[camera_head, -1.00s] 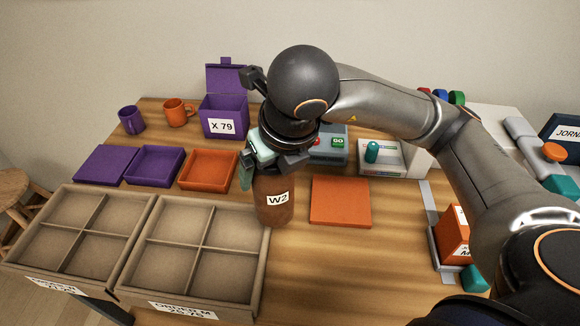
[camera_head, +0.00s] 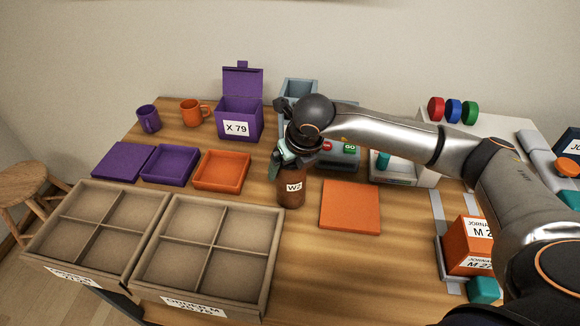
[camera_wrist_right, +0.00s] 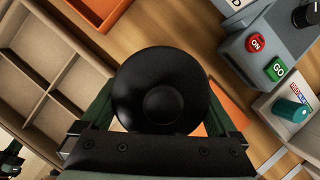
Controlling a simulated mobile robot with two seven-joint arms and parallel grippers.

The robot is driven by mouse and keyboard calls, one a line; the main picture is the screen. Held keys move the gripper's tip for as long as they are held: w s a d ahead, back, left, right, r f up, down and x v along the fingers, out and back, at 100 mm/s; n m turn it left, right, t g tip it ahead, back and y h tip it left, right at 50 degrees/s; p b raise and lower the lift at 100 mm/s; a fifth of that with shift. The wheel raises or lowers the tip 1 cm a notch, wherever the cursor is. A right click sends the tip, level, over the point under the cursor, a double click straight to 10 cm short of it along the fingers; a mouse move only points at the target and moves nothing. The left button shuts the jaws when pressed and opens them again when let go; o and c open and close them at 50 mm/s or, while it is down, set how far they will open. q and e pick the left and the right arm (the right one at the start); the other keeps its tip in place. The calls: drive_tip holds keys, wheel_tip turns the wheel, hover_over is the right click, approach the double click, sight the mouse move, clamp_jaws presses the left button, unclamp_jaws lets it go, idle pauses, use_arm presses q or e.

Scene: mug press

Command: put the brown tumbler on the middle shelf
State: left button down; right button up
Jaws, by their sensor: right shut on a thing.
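The brown tumbler (camera_head: 291,188) bears a white W2 label and stands upright between the divided trays and the flat orange plate. Whether its base touches the table I cannot tell. My right gripper (camera_head: 287,160) is shut around its upper part from above. In the right wrist view the tumbler's round black top (camera_wrist_right: 160,90) sits between the fingers and hides its body. No shelf is recognizable in these views. A dark piece, possibly my left gripper (camera_wrist_right: 10,158), shows at the lower left corner of the wrist view; its jaw state is unclear.
Two divided beige trays (camera_head: 171,240) stand at front left. The orange plate (camera_head: 350,207) is right of the tumbler. An open orange tray (camera_head: 221,187), purple box (camera_head: 238,138) and mugs (camera_head: 191,115) lie behind left. A grey machine with buttons (camera_wrist_right: 258,43) is behind right.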

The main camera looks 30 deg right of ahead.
drive_tip(key=shift+f, duration=0.5)
drive_tip(key=o, duration=1.2)
drive_tip(key=shift+f, duration=0.1)
